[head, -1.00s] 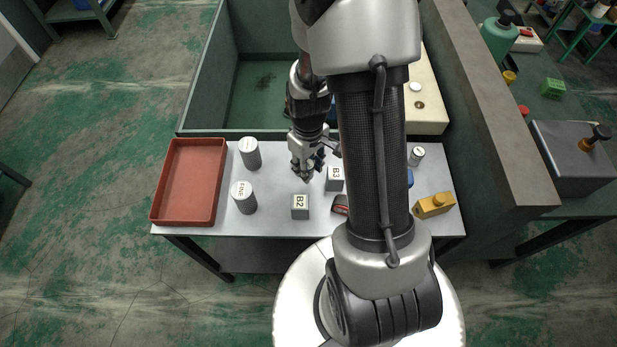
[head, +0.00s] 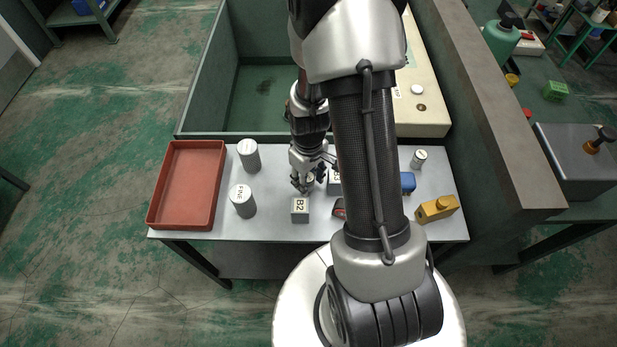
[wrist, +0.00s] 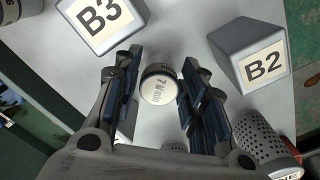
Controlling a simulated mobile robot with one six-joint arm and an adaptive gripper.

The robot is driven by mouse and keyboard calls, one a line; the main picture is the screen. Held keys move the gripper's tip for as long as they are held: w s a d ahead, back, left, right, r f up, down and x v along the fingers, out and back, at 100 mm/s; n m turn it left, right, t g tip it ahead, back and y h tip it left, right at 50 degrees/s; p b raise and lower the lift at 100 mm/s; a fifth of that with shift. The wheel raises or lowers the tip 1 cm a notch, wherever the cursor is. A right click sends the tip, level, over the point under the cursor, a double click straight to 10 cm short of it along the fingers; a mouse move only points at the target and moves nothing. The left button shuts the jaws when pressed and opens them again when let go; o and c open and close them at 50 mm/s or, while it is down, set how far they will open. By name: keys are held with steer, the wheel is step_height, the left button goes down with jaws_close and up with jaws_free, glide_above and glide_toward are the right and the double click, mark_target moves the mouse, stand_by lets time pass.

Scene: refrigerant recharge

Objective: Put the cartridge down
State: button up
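The small white-topped cartridge (wrist: 160,86) is between the two fingers of my gripper (wrist: 160,72) in the wrist view. Its printed end faces the camera. A finger lies close along each side, and I cannot tell whether the pads press on it. In the head view my gripper (head: 309,182) points down low over the grey table (head: 272,222), just behind block B2 (head: 300,209) and left of block B3 (head: 335,181). The cartridge is mostly hidden by the fingers there. Whether its lower end touches the table is not clear.
Block B2 (wrist: 262,66) and block B3 (wrist: 102,22) flank my fingers closely. A FINE canister (head: 242,201), another canister (head: 249,155) and a red tray (head: 217,190) are left. A yellow item (head: 437,208) is right. Bare table lies around B2's left.

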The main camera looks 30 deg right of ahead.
steer(key=shift+o, duration=0.9)
steer(key=a+r+t+p, duration=0.1)
steer(key=a+r+p, duration=0.1)
steer(key=r, duration=0.8)
steer(key=a+r+p, duration=0.1)
steer(key=r+p, duration=0.2)
steer(key=r, duration=0.8)
steer(key=s+a+r+m+t, duration=0.1)
steer(key=s+a+r, duration=0.3)
steer(key=s+r, duration=0.2)
steer(key=s+a+r+m+t, duration=0.1)
steer(key=s+a+r+t, duration=0.1)
steer(key=s+a+r, duration=0.2)
steer(key=shift+s+a+r+t, duration=0.3)
steer(key=shift+s+r, duration=1.15)
steer(key=shift+r, duration=0.85)
